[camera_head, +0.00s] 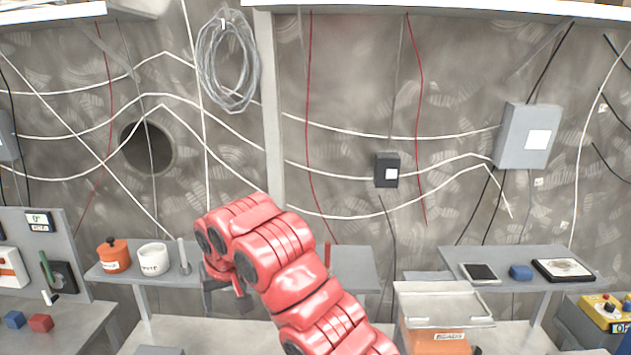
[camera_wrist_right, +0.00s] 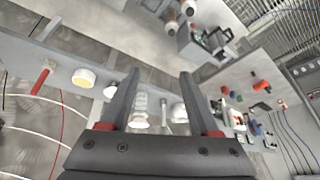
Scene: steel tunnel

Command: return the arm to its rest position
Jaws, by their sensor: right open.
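My right arm (camera_head: 290,275), red with dark joints, reaches up from the bottom middle of the head view and bends down to the left. My right gripper (camera_head: 226,292) hangs at its end, in front of the narrow grey shelf (camera_head: 355,268). In the right wrist view the two dark fingers of the right gripper (camera_wrist_right: 159,76) are spread apart. Nothing is clasped between them; a pale ribbed object (camera_wrist_right: 140,105) shows in the gap beyond. My left gripper is not in view.
An orange pot (camera_head: 115,256), a white cup (camera_head: 153,260) and a thin grey post (camera_head: 184,258) stand on the shelf left of the gripper. A red rod (camera_head: 327,256) stands right of the arm. An orange bin (camera_head: 437,340) with a grey lid is close on the right.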

